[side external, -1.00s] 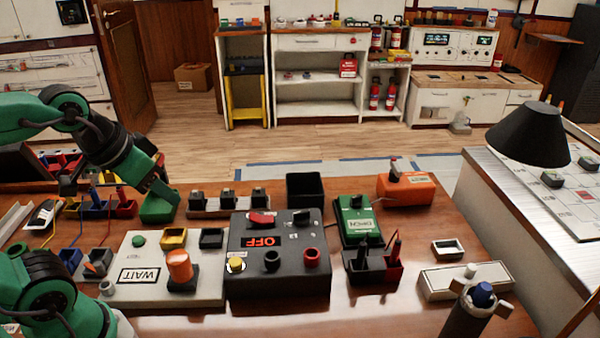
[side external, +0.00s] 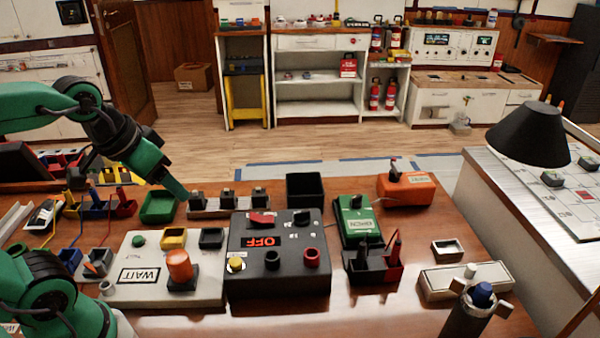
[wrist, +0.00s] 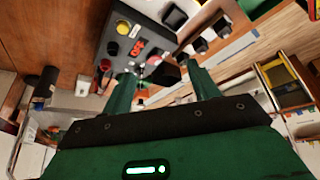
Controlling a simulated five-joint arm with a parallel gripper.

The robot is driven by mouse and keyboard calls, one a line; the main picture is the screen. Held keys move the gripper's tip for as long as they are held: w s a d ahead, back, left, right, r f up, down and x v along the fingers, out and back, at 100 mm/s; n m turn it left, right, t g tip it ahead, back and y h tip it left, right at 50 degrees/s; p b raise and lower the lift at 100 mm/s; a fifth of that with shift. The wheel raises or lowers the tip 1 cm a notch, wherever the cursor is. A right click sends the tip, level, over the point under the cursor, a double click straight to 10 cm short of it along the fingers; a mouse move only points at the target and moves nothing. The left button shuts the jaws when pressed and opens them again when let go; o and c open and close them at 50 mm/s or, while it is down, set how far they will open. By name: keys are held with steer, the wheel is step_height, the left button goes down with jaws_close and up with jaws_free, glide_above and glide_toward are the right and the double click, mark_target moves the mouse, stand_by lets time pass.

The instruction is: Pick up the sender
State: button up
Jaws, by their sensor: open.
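I cannot tell for sure which thing is the sender; the labels are too small to read surely. A green device (side external: 356,222) with a white label and a dark knob stands right of the black control box (side external: 262,270). An orange device (side external: 407,190) with a pale label and a dark top part lies behind it. My gripper (side external: 184,194) is at the left, above the table near the rail with black blocks, well left of both devices. In the wrist view my gripper (wrist: 158,78) has its two green fingers apart, with nothing seen between them but the control box beyond.
The control box shows a red OFF display. The rail with black blocks (side external: 228,204) and a black open bin (side external: 304,188) stand behind it. The WAIT panel (side external: 138,276), with an orange cylinder (side external: 180,267), is at the left. A green tray (side external: 158,207) lies near my gripper.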

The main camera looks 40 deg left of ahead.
steer(key=w+a+f+n+g, duration=0.1)
steer(key=w+a+n+g, duration=0.1)
steer(key=w+a+n, duration=0.3)
steer(key=n+g, duration=0.3)
glide_above(195, 191)
steer(key=f, duration=1.2)
steer(key=shift+d, duration=0.2)
steer(key=shift+w+a+f, duration=0.1)
steer(key=shift+a+f, duration=0.2)
steer(key=shift+f, duration=1.4)
steer(key=shift+f, duration=0.1)
steer(key=shift+f, duration=2.5)
